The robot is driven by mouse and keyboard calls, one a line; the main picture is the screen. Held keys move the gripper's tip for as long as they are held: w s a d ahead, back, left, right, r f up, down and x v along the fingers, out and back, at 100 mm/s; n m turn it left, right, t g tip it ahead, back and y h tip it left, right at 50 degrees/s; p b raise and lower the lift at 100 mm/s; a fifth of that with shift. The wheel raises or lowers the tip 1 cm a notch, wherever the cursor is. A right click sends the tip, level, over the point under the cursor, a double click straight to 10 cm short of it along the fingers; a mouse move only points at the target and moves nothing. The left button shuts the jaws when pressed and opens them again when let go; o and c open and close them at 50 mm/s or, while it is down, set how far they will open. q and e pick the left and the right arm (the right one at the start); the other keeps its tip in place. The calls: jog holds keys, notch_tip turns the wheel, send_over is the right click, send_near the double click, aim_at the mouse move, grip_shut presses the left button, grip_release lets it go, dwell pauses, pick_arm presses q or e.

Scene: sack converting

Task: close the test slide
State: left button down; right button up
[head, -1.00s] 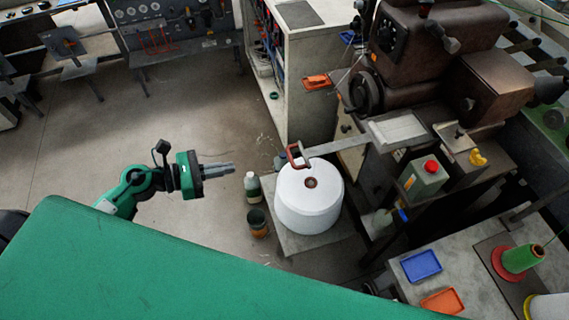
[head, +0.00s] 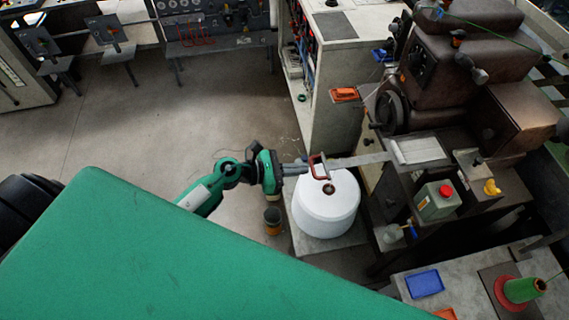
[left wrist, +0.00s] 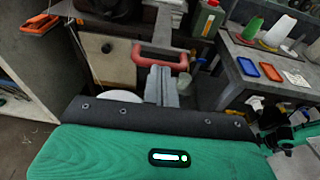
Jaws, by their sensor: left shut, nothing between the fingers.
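The test slide is a flat grey bar (head: 358,160) that sticks out to the left from the brown machine. Its red handle (head: 317,166) is at the outer end, over the white roll. My left gripper (head: 305,168) is shut and empty, with its fingertips right at the handle; I cannot tell whether they touch it. In the left wrist view the red handle (left wrist: 160,57) spans just beyond the shut fingers (left wrist: 161,72), which point toward its middle. My right gripper is in neither view.
The white roll (head: 325,210) stands on a low platform under the handle. An orange-brown can (head: 272,220) is beside it. The brown sewing machine (head: 455,75) and its table are at the right. Open floor (head: 120,130) lies at the left.

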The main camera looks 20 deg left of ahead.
pick_arm(q)
jog(key=shift+w+d+f, duration=0.1)
jog(key=shift+w+d, duration=0.1)
jog(key=shift+d, duration=0.05)
jog(key=shift+d, duration=0.1)
jog(key=b, duration=0.2)
send_near(396, 152)
jog(key=x, duration=0.7)
jog(key=f+x, duration=0.1)
jog(key=x, duration=0.3)
jog(key=shift+d, duration=0.1)
jog(key=shift+w+d, duration=0.15)
jog(key=shift+r, duration=0.15)
jog(key=shift+d+r, duration=0.1)
jog(key=shift+r, duration=0.05)
